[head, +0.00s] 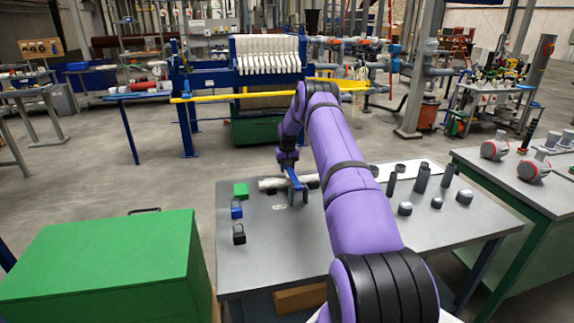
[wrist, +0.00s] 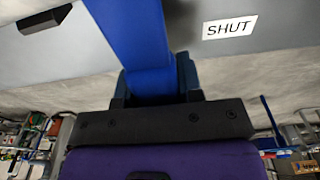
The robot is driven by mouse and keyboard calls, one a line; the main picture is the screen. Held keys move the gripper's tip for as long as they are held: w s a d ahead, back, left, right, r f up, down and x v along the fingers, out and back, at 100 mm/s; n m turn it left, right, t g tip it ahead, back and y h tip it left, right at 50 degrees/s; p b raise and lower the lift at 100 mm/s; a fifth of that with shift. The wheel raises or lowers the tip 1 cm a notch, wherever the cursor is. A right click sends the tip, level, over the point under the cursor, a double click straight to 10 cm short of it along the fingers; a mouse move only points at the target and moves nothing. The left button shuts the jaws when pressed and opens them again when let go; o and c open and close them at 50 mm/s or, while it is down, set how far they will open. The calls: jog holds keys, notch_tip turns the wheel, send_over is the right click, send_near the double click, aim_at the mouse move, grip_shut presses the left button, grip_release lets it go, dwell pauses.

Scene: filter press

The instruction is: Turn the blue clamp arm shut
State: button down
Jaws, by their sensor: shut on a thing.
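The blue clamp arm (head: 295,180) stands over the far left part of the grey table (head: 270,255), beside a pale pipe (head: 270,183). In the wrist view the blue arm (wrist: 133,40) runs as a broad bar from the top edge down between my jaws. My gripper (wrist: 155,88) is shut on it, with a dark finger on each side. In the head view my gripper (head: 287,162) is small, at the end of my purple arm. A white label reading SHUT (wrist: 230,27) lies to the right of the bar in the wrist view. The clamp's pivot is hard to make out.
A green block (head: 240,190), a blue padlock (head: 236,209) and a black padlock (head: 239,234) line the table's left side. Several dark and grey cylinders stand on the right, including a tall one (head: 421,179). A green cabinet (head: 110,265) stands at left.

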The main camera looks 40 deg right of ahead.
jog(key=shift+f, duration=0.15)
jog(key=c, duration=0.8)
grip_release()
jog(key=shift+f, duration=0.1)
jog(key=shift+o, duration=0.2)
jog(key=r, duration=1.1)
jog(key=shift+s+a, duration=0.25)
jog(key=shift+s, duration=0.05)
